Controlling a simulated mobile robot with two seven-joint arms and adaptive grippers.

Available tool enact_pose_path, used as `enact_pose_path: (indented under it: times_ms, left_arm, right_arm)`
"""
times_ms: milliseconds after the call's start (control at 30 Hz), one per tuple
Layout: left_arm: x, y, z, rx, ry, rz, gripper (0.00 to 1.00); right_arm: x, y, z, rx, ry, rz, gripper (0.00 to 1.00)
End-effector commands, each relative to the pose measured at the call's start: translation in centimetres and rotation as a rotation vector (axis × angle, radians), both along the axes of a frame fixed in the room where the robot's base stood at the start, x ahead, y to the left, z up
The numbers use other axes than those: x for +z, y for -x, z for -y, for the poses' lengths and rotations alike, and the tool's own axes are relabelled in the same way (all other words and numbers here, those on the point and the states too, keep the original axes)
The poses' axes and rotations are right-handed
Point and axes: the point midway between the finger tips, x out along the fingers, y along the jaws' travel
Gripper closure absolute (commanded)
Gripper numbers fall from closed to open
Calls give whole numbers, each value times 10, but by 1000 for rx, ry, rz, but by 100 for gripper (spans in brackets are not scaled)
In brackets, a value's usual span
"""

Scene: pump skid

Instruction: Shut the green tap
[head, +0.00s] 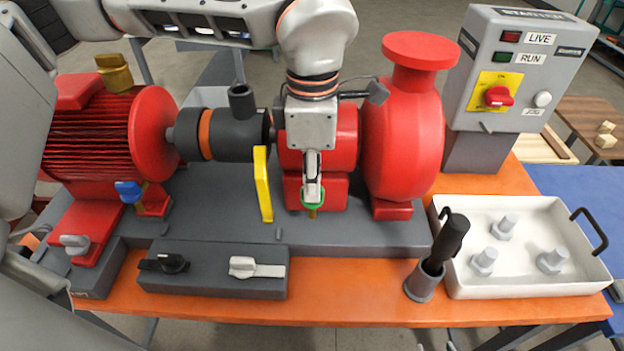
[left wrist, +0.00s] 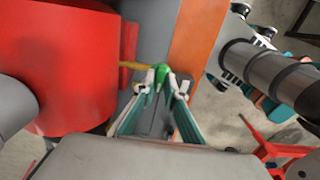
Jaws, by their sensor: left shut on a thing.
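The green tap (head: 309,207) is on a short brass stem at the front of the red pump, low above the grey base. My left gripper (head: 312,188) comes down over it from above and hides part of it. In the left wrist view, the fingertips of my left gripper (left wrist: 165,82) are closed on the green tap (left wrist: 161,72), one on each side. The brass stem (left wrist: 131,65) shows beside it, leading to the red pump body. My right gripper is in neither view.
A yellow upright piece (head: 263,185) stands just left of the gripper. The red pump casing (head: 402,140) is close on the right. In front lie a grey switch block (head: 212,285), a cup with a black-handled tool (head: 425,281) and a white tray of bolts (head: 520,287).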

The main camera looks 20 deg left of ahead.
Motion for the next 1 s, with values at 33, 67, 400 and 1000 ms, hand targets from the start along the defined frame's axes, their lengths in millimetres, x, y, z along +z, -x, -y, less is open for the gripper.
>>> enact_pose_path:
  times_ms: [33,67,400,1000]
  left_arm:
    - [0,0,0,-6,2,2,100]
    - [0,0,0,-8,2,2,100]
    - [0,0,1,-13,1,2,100]
    - [11,-1,0,-10,1,4,72]
  right_arm:
    - [0,0,0,0,0,-1,60]
    - [-1,0,0,0,0,-1,60]
    - [-1,1,0,0,0,-3,60]
    - [0,0,0,0,1,-1,60]
